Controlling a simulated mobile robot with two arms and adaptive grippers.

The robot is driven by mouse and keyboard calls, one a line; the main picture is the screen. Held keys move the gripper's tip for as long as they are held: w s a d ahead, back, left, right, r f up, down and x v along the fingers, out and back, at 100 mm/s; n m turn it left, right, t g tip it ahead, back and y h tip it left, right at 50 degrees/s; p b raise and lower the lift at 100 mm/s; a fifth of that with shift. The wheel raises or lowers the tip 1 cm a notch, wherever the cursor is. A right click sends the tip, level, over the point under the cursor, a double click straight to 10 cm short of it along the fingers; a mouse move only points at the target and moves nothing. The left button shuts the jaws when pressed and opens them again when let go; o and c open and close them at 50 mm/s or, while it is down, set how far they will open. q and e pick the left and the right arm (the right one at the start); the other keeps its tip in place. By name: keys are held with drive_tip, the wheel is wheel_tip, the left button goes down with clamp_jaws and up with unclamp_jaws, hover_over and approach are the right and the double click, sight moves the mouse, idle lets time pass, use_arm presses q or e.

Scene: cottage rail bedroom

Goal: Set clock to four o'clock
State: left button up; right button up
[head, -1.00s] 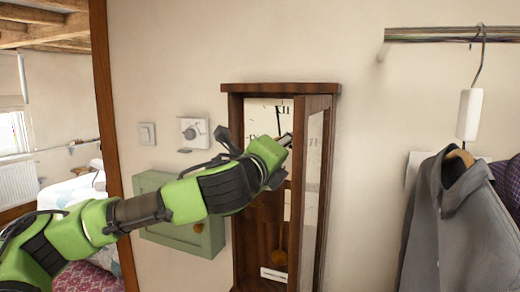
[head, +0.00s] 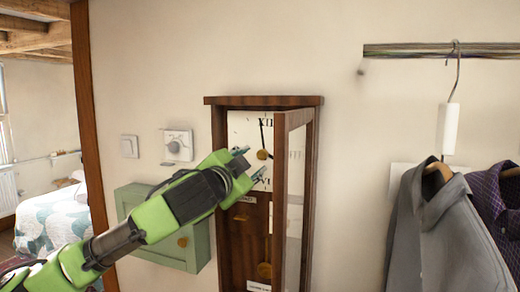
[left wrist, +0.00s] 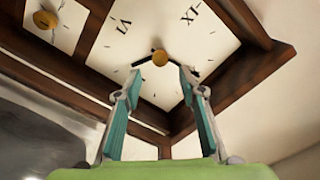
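The wooden wall clock (head: 264,101) has its glazed door (head: 293,190) swung open. Its white face shows black Roman numerals and a brass centre knob (head: 262,155). A black hand (head: 263,134) points up close to XII. My left gripper (head: 245,161) is at the lower left of the face. In the left wrist view, its two teal-padded fingers (left wrist: 158,90) are spread, with nothing held between them. The brass knob (left wrist: 160,58) shows just beyond the fingertips, with dark hand parts on both sides. Exact hand contact cannot be told. My right gripper is not in view.
The open door stands right of my left gripper. A thermostat dial (head: 177,146) and a switch (head: 129,147) are on the wall at left. A clothes rail (head: 420,50) with shirts (head: 440,225) is at right.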

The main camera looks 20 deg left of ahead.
sight(261, 155)
use_arm(q)
drive_tip(key=w+p, duration=0.2)
drive_tip(key=w, duration=0.4)
drive_tip(key=shift+r+p, duration=0.15)
drive_tip(key=shift+p, duration=0.2)
drive_tip(key=shift+w+d, duration=0.1)
drive_tip(key=shift+w, duration=0.75)
clamp_jaws()
